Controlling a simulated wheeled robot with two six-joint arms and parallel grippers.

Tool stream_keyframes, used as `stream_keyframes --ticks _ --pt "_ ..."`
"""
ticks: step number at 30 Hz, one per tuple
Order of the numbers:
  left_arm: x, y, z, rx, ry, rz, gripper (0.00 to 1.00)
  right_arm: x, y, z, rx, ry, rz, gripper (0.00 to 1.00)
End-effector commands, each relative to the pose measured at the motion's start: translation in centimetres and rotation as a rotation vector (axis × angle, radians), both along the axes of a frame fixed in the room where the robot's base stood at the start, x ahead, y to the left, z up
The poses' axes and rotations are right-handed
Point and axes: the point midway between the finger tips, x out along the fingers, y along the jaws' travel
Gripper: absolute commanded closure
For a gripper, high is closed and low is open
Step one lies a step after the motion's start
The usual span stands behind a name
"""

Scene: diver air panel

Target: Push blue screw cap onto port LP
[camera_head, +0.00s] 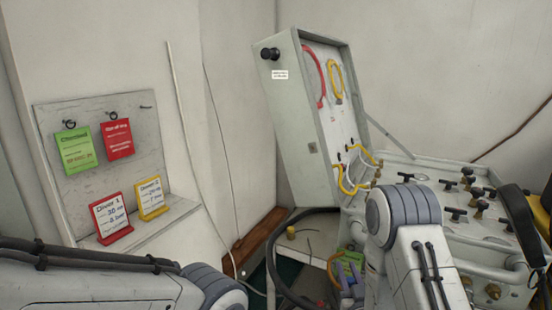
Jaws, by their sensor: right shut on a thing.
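My right arm comes in from the lower right and covers much of the air panel's front. My right gripper (350,284) is low in the middle, partly hidden behind my own arm. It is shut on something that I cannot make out. Small blue-grey parts show there, but I cannot tell whether any is the blue screw cap. A green tag or plate (350,260) is just behind the gripper. I cannot pick out port LP. My left arm crosses the lower left, and its gripper is out of view.
The open case lid (296,130) stands upright with red and yellow hoses. The panel (460,215) at right carries several black-handled valves. A small yellow cap (291,232) sits on the ledge beside a dark hose (272,262). A tag board (85,185) hangs at left.

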Motion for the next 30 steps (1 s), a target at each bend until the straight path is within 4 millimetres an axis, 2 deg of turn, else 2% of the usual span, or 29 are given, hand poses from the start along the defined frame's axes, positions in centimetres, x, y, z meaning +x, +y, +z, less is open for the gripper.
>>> stream_keyframes --ticks 1,6,17,20,23,26,30 --pt "0.0 0.0 1.9 0.0 0.0 0.0 0.5 0.0 0.0 2.0 0.0 0.0 0.0 1.0" --pt "0.0 0.0 3.5 0.0 0.0 0.0 0.5 0.0 0.0 3.5 0.0 0.0 0.0 1.0" --pt "0.0 0.0 3.4 0.0 0.0 0.0 0.5 0.0 0.0 3.4 0.0 0.0 0.0 1.0" --pt "0.0 0.0 2.5 0.0 0.0 0.0 0.5 0.0 0.0 2.4 0.0 0.0 0.0 1.0" --pt "0.0 0.0 0.5 0.0 0.0 0.0 0.5 0.1 0.0 0.5 0.0 0.0 0.0 1.0" --pt "0.0 0.0 -2.2 0.0 0.0 0.0 0.5 0.4 0.3 -2.1 -0.001 -0.001 -0.002 1.0" --pt "0.0 0.0 -5.9 0.001 0.001 0.0 0.5 2.0 1.3 -5.2 0.0 -0.006 -0.011 1.0"
